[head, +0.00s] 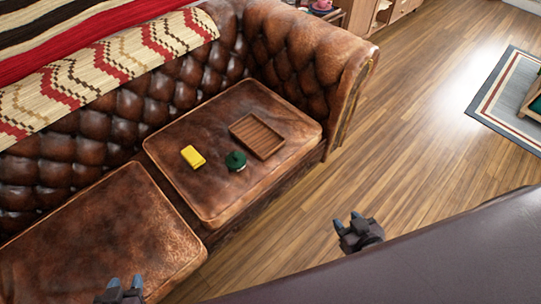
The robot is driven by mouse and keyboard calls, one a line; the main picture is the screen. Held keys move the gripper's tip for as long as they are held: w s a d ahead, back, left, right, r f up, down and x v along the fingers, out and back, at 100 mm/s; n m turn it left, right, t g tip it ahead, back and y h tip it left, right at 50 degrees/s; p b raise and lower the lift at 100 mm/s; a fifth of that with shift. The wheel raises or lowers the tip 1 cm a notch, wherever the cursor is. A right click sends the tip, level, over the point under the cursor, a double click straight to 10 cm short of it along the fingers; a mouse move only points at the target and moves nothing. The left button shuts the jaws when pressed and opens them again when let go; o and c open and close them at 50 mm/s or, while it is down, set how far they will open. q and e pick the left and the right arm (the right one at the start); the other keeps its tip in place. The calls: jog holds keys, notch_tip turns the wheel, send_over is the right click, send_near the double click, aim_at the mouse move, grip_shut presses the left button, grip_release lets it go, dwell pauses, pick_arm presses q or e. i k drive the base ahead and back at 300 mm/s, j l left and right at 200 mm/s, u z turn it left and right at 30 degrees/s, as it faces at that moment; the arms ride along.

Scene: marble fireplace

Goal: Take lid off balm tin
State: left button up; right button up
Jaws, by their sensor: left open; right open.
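A small round dark green tin (236,160) sits on the brown leather sofa cushion (207,203), in the middle of the head view. Its top is dark green, and a paler edge shows low on its right side. It is too small to tell where lid and body meet. My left gripper (124,283) is at the bottom edge, in front of the left cushion, open and empty. My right gripper (347,221) is open and empty over the wooden floor, right of and below the tin. Both grippers are well apart from the tin.
A yellow block (193,157) lies just left of the tin. A shallow wooden tray (257,136) lies just right of it. The tufted sofa back and right armrest (345,90) rise behind. The cushion's front part is clear.

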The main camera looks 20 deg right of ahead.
aim_at(236, 161)
jog(key=z, duration=0.15)
jog(key=i+l+u, duration=0.15)
jog(key=l, duration=0.5)
jog(key=i+l+u, duration=0.2)
jog(key=l, duration=0.45)
jog(key=l+u, duration=0.15)
jog(key=l, duration=0.5)
jog(key=k, duration=0.05)
